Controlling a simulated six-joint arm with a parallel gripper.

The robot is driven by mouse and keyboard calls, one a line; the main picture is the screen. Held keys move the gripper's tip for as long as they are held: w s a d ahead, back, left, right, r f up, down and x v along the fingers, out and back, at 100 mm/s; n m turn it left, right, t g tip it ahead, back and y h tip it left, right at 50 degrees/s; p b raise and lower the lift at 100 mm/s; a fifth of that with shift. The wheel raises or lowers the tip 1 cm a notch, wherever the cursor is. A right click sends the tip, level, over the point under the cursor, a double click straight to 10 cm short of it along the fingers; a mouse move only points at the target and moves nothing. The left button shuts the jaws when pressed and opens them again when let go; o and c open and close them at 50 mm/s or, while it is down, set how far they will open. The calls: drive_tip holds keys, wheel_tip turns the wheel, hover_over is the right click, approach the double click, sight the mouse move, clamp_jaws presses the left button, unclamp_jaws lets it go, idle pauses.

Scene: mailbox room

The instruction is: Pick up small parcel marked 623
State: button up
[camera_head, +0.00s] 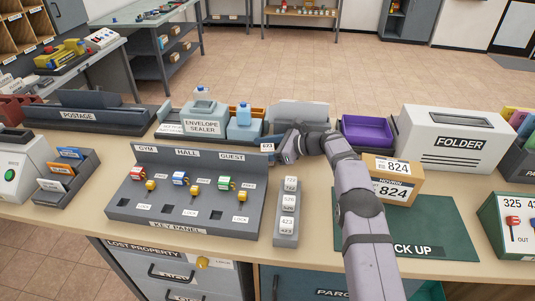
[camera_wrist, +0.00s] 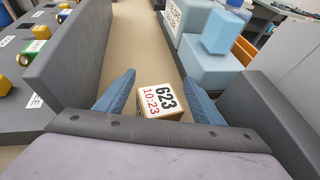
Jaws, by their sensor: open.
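The small parcel marked 623 (camera_wrist: 161,103) is a cardboard box with a white top label reading 623 and 10:23. In the wrist view it appears between the two blue fingers of my gripper (camera_wrist: 160,80), which are open with a gap on each side. In the head view the parcel (camera_head: 267,147) is mostly hidden behind the key panel, with its label showing. My gripper (camera_head: 284,150) is beside it there, its fingers hard to make out.
The grey key panel (camera_head: 190,216) stands close on the left, the envelope sealer (camera_head: 203,119) and its tray close behind. A larger parcel marked 824 (camera_head: 388,187) sits on the green pick up mat (camera_head: 435,232). A purple bin (camera_head: 366,131) is to the right.

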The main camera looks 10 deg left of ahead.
drive_tip(key=shift+a, duration=0.1)
drive_tip(key=c, duration=1)
drive_tip(key=shift+r, duration=0.1)
drive_tip(key=shift+c, duration=0.3)
wheel_tip(320, 180, up, 10)
